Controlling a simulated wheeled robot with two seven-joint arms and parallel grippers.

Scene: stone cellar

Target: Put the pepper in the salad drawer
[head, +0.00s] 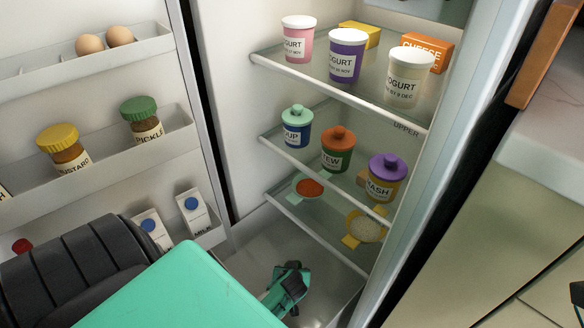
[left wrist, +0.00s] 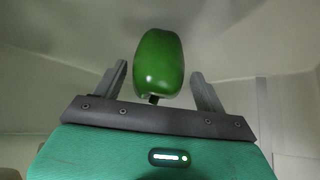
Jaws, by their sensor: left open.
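The green pepper (left wrist: 158,62) shows in the left wrist view, just beyond and between my fingertips, with its dark stem end toward the gripper. My left gripper (left wrist: 158,82) is open, with a gap visible on both sides of the pepper. In the head view my left gripper (head: 288,288) is down inside the pale salad drawer (head: 262,238) at the bottom of the fridge. I cannot pick out the pepper there. Pale walls surround the pepper in the wrist view. A dark and teal piece at the head view's right edge may be my right gripper (head: 578,294); its fingers are not clear.
Glass shelves (head: 330,82) above the drawer hold yogurt pots, lidded jars and a cheese box (head: 430,48). The open door (head: 95,160) at left carries eggs, jars and milk cartons (head: 192,215). The fridge's side edge (head: 440,180) bounds the right.

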